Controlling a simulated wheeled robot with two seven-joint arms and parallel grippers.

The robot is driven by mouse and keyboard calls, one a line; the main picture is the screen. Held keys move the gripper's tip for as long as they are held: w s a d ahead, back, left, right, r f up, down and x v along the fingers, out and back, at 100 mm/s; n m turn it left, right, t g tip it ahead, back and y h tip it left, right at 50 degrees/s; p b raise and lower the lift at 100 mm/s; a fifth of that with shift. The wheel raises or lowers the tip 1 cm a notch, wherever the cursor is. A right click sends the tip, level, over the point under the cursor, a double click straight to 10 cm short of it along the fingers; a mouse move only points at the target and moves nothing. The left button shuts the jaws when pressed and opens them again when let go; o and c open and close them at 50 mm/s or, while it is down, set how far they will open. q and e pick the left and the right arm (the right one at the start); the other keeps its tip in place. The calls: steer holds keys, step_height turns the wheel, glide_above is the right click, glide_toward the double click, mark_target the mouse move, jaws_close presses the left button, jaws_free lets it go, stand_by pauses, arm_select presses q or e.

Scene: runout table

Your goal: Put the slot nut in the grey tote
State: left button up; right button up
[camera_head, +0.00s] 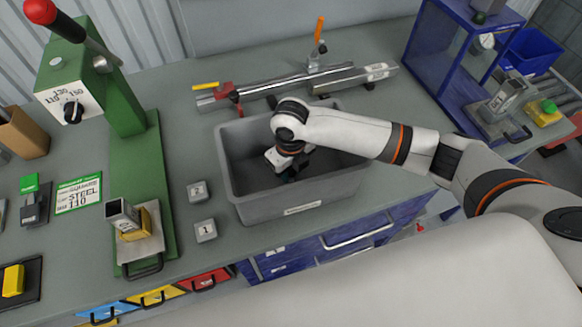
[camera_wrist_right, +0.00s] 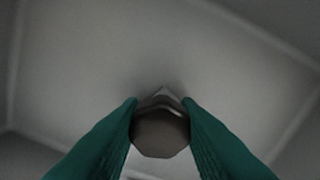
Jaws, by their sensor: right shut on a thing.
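The grey tote (camera_head: 250,204) stands on the table in the middle of the head view. My right gripper (camera_head: 288,174) reaches down inside it, below the rim. In the right wrist view, the teal fingers of the gripper (camera_wrist_right: 160,122) are shut on a small grey-brown metal piece, the slot nut (camera_wrist_right: 160,135). The bare tote floor (camera_wrist_right: 150,50) shows beyond it. I cannot tell whether the nut touches the floor. In the head view the nut is hidden by the gripper and wrist. My left gripper is not in view.
A green press (camera_head: 130,90) with a red-knobbed lever stands left of the tote. Blocks marked 1 (camera_head: 205,231) and 2 (camera_head: 200,191) lie between them. A metal rail with clamps (camera_head: 300,83) lies behind the tote. A blue frame (camera_head: 435,60) stands at the right.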

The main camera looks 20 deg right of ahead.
steer(key=shift+f, duration=0.15)
steer(key=o, duration=1)
steer(key=shift+c, duration=0.2)
steer(key=shift+r, duration=0.25)
step_height(320, 180, up, 12)
steer(key=b, duration=0.2)
